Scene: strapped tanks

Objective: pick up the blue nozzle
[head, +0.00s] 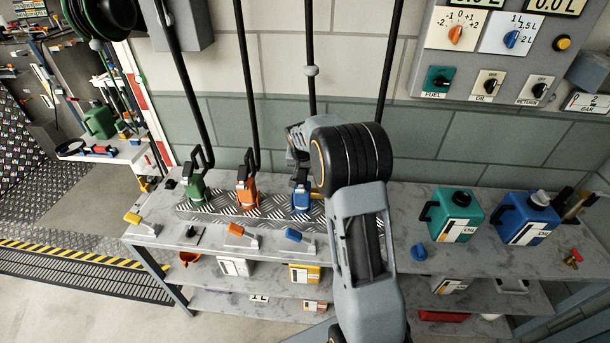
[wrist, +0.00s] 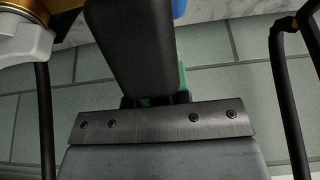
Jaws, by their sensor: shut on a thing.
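The blue nozzle (head: 301,201) stands on the ribbed metal plate, the rightmost of three nozzles, partly hidden by my arm. My gripper (wrist: 132,45) is at its upper part and shut on it. In the head view my wrist hides most of the grip. In the wrist view a dark finger fills the middle, and a small piece of the blue nozzle (wrist: 179,8) shows beside it at the top edge. I cannot see the contact itself.
An orange nozzle (head: 247,193) and a green nozzle (head: 196,189) stand to the left, with black hoses rising above. A teal oil can (head: 452,214) and a blue oil can (head: 527,217) stand to the right. Coloured levers line the bench's (head: 190,258) front.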

